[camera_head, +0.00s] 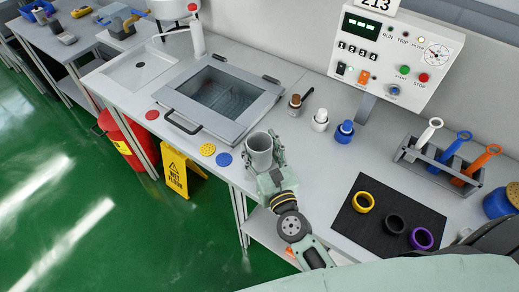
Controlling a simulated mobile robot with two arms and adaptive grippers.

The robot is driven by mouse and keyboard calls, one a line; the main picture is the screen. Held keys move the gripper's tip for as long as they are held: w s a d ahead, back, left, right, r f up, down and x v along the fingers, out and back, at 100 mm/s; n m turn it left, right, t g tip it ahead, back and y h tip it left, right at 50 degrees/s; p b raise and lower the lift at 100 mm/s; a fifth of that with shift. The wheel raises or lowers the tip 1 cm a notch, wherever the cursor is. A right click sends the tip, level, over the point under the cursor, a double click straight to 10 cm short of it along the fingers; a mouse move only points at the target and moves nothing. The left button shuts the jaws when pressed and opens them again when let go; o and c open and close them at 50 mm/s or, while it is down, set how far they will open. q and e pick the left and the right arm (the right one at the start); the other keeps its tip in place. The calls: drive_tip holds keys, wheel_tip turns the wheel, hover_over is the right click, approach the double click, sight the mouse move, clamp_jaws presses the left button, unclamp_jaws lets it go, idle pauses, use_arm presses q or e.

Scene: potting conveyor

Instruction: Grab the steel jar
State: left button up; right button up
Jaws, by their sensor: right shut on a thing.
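The steel jar (260,158) is a grey, open-topped cylinder near the front edge of the bench, in the middle of the head view. My right gripper (263,160) comes from the lower right, with one finger on each side of the jar, and is shut on it. The jar is upright. Its lower part is partly hidden by the gripper, and I cannot tell whether it touches the bench. My left gripper does not show.
A lidded sink basin (224,95) stands behind and left of the jar. Brown, white and blue bottles (344,132) stand behind right. A black mat (388,218) with coloured rings lies right, below a tool rack (437,168). Flat yellow and blue discs (224,159) lie left of the jar.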

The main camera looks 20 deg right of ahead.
sight(260, 138)
drive_tip(key=shift+r, duration=0.15)
drive_tip(key=shift+r+p, duration=0.5)
drive_tip(key=shift+r, duration=0.55)
wheel_tip(260, 138, up, 2)
drive_tip(key=shift+r+p, duration=0.1)
drive_tip(key=shift+p, duration=0.45)
drive_tip(key=s+d+r+p, duration=0.2)
drive_tip(key=d+r, duration=0.4)
drive_tip(key=d, duration=0.5)
drive_tip(key=shift+s+r, duration=0.2)
drive_tip(key=shift+s, duration=0.35)
drive_tip(key=shift+d, duration=0.1)
idle(0.9)
